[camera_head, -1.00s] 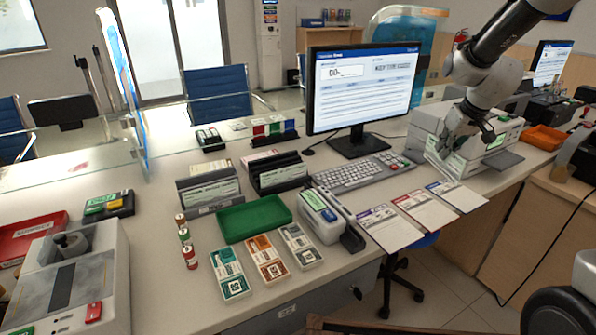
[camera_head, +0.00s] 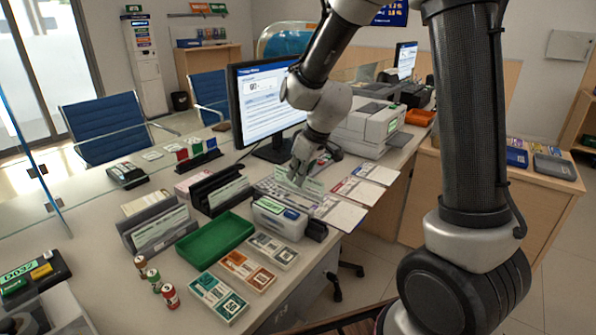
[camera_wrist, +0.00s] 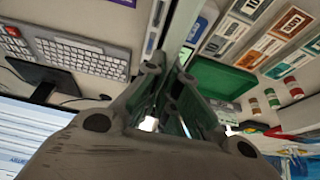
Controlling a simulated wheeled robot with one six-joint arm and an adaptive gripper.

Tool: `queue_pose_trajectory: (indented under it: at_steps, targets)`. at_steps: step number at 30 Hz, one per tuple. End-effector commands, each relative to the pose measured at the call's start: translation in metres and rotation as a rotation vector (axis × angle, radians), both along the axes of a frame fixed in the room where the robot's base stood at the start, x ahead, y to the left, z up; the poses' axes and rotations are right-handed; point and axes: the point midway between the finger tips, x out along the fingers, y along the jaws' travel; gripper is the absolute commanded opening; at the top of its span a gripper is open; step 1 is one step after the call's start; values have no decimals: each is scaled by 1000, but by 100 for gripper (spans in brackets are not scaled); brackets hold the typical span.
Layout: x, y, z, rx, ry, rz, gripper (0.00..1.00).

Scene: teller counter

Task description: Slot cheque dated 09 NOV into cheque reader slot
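My gripper (camera_head: 298,175) is over the keyboard area in the head view, fingers pointing down. It appears shut on a thin pale-green cheque (camera_head: 310,184), held above the counter; its date is too small to read. In the wrist view the fingers (camera_wrist: 172,84) are close together, and the cheque is hard to make out between them. A small white device (camera_head: 278,214) with a green-and-blue top and a black end stands just left of and nearer than the gripper. It may be the cheque reader; its slot is not clear.
Two dark racks stand at left, a front one (camera_head: 150,236) and a rear one (camera_head: 213,190), with cheques. A green tray (camera_head: 215,238), banknote bundles (camera_head: 218,297), coin rolls (camera_head: 170,296) and a monitor (camera_head: 262,103) surround the work area. A large white machine (camera_head: 368,128) stands at right.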

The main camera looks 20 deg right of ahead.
Motion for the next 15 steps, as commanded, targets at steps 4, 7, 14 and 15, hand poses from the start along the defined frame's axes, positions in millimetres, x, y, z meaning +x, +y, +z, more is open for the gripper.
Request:
queue_pose_trajectory:
  at_steps: [4, 7, 14, 15]
  targets:
    - [0, -1, -9, -1, 2, -1, 0]
    - [0, 0, -14, -1, 2, -2, 0]
    - [0, -1, -27, -1, 2, -1, 0]
    - [0, -1, -29, -1, 2, -1, 0]
